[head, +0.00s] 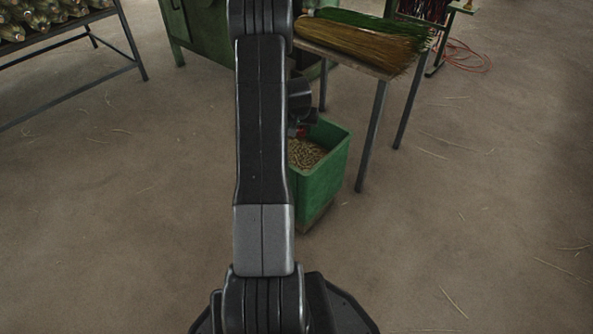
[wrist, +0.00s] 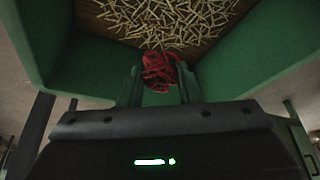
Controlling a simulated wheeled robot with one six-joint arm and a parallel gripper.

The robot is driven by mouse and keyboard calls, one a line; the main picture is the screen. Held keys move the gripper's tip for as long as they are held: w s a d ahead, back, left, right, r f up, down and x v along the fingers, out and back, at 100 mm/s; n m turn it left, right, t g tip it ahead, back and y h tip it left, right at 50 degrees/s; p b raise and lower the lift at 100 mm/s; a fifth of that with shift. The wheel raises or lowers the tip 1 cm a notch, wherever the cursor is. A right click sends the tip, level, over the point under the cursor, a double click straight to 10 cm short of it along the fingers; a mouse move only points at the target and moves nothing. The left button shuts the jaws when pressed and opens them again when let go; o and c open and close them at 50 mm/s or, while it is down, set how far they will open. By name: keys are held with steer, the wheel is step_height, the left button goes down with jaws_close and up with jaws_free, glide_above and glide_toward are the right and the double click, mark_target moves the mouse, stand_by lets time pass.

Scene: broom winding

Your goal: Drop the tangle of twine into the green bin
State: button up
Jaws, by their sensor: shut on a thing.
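The tangle of twine (wrist: 160,72) is red and sits between the fingertips of my gripper (wrist: 160,88) in the wrist view. My gripper is shut on it. In the head view a small bit of red twine (head: 301,131) shows just above the bin, beside my arm. The green bin (head: 328,171) stands on the floor, partly hidden by my arm. Its green walls (wrist: 262,48) surround the twine in the wrist view, with short pale cuttings (wrist: 165,18) on its bottom. I cannot tell exactly how far the twine is above the cuttings.
A table (head: 330,50) with green and tan bristle bundles (head: 375,40) stands behind and right of the bin. A green machine (head: 205,30) stands behind. A rack (head: 60,40) with bundles is at the upper left. The floor at right is mostly open, with scattered straws.

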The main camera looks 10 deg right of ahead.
steer(key=shift+f, duration=0.2)
steer(key=o, duration=1)
steer(key=shift+r, duration=0.15)
steer(key=p+v, duration=0.4)
steer(key=v, duration=0.9)
steer(key=shift+s+r, duration=0.2)
steer(key=shift+s, duration=0.05)
steer(key=shift+f, duration=0.1)
